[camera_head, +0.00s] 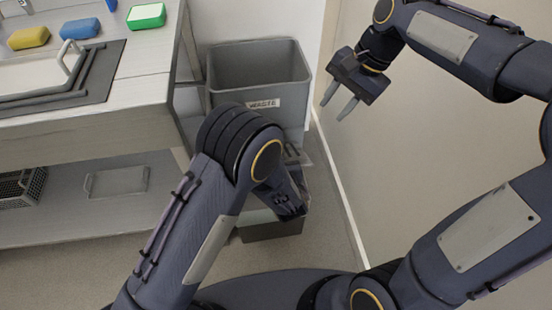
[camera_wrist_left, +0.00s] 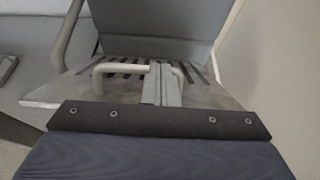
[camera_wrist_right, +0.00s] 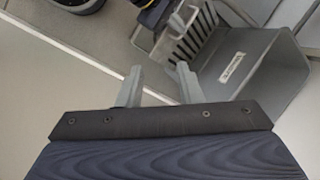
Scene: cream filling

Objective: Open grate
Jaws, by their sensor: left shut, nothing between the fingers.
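The grate (camera_wrist_left: 210,92) is a pale grey panel with dark slots along its far side and a curved bar handle (camera_wrist_left: 107,68), in the left wrist view. The slotted grate also shows in the right wrist view (camera_wrist_right: 195,42). My left gripper (camera_wrist_left: 163,72) is shut and empty, its fingers over the middle of the grate in front of the handle; I cannot tell whether they touch it. In the head view my left arm hides most of the grate. My right gripper (camera_head: 340,100) is open and empty, in the air beside the wall, right of the waste bin.
A grey waste bin (camera_head: 255,68) stands behind the grate. A grey box (camera_head: 270,230) sits on the floor below my left gripper. A workbench (camera_head: 90,125) with a tray, sponges and a lower shelf is on the left. The wall (camera_head: 400,170) bounds the right side.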

